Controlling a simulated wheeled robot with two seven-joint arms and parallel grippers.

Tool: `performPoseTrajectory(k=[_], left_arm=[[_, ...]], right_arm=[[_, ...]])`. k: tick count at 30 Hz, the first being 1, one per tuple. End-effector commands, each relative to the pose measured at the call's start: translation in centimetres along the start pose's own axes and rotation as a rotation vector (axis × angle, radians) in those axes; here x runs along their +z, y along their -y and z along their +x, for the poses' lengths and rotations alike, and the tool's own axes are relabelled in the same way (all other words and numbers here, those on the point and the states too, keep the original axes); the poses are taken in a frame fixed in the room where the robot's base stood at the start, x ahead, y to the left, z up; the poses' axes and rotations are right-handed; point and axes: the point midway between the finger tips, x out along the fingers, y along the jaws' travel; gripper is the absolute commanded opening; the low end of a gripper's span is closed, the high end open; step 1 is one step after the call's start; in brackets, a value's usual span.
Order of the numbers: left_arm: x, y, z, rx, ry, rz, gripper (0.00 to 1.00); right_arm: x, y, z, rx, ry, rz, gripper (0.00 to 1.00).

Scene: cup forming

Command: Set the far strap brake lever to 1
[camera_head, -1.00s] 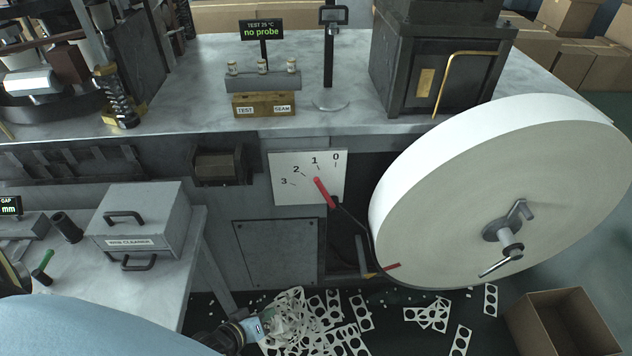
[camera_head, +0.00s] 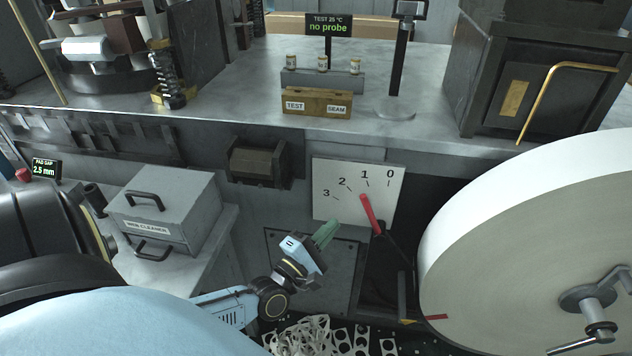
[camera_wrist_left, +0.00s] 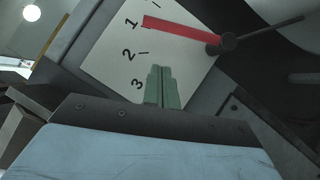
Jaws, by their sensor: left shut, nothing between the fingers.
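The brake lever has a red handle (camera_head: 369,213) on a dark pivot, in front of a white scale plate (camera_head: 330,208) marked 0 to 3. Its red tip lies close to the 1 mark, slightly on the 2 side in the head view. In the left wrist view the red handle (camera_wrist_left: 184,29) ends beside the numeral 1. My left gripper (camera_head: 326,232) is shut and empty, its green fingers just below and left of the plate in the head view. In the left wrist view the fingertips (camera_wrist_left: 162,72) overlap the plate near 3, apart from the lever. My right gripper is not in view.
A large white roll (camera_head: 530,220) stands right of the lever, with a red-tipped piece (camera_head: 436,317) beside it. A grey cleaner box (camera_head: 165,215) sits on a side table at left. Punched scrap strips (camera_head: 310,338) lie on the floor below.

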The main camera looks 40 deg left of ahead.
Motion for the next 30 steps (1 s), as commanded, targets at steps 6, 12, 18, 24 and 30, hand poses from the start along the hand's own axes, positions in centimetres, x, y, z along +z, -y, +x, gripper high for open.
performPoseTrajectory(k=[6, 12, 18, 24, 30], left_arm=[[1.3, 0.0, 3.6, 0.001, 0.0, -0.003, 0.0], [2.6, 0.0, 4.9, 0.0, 0.0, 0.0, 0.0], [2.9, 0.1, 5.1, -0.002, 0.0, 0.002, 0.0], [2.8, 0.1, 5.1, -0.002, 0.0, 0.002, 0.0], [3.2, -0.1, 5.4, -0.013, 0.0, 0.017, 0.0]], right_arm=[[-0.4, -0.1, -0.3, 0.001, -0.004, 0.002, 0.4], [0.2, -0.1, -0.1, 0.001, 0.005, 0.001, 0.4], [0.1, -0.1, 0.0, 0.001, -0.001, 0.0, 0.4], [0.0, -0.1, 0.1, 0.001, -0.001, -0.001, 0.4], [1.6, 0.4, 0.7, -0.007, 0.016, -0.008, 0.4]])
